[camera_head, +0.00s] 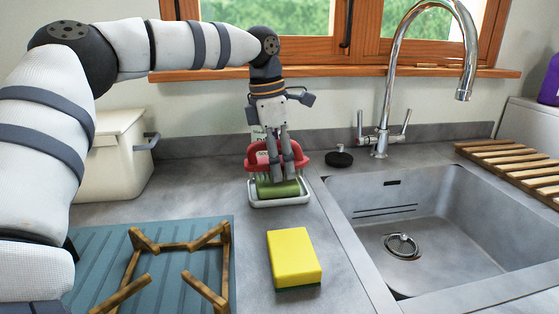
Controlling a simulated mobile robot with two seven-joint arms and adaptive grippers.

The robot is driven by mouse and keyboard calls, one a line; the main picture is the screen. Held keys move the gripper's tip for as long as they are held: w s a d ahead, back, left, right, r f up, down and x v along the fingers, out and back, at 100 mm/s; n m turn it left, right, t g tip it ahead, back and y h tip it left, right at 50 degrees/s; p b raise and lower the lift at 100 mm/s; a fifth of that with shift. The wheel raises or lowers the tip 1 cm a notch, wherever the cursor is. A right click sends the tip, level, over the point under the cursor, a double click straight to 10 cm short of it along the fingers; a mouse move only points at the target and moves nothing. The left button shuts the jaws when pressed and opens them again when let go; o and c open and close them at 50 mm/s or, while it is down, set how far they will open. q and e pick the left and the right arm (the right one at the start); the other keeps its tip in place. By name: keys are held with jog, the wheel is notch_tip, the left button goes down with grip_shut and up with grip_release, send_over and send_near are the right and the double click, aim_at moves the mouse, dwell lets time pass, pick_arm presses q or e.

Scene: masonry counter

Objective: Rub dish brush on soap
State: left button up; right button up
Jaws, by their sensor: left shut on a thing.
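My left gripper (277,178) comes down from above, its fingers close together on a red thing (302,158) that appears to be the dish brush. Light green, bristle-like strands show under the red part. A green rounded bar (279,189), apparently the soap, lies in a pale dish (281,203) on the counter. The brush is right at the soap, over its back side; the fingers hide whether they touch. My right gripper is not in view.
A yellow sponge (293,257) lies in front of the dish. A wooden rack (182,246) stands on a blue ribbed mat (85,243). The sink (455,226), tap (379,141) and black plug (339,159) are right. A cream bin (108,165) is left.

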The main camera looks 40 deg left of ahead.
pick_arm(q)
jog(key=shift+f, duration=0.5)
dwell(0.6)
jog(key=shift+f, duration=0.1)
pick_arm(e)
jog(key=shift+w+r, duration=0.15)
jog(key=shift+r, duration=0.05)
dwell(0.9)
pick_arm(q)
notch_tip(320, 180, up, 5)
jog(key=shift+r+p, duration=0.1)
jog(key=shift+p, duration=0.5)
jog(key=shift+r, duration=1)
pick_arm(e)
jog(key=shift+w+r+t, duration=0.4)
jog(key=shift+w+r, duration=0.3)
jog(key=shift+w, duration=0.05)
pick_arm(q)
jog(key=shift+f, duration=0.1)
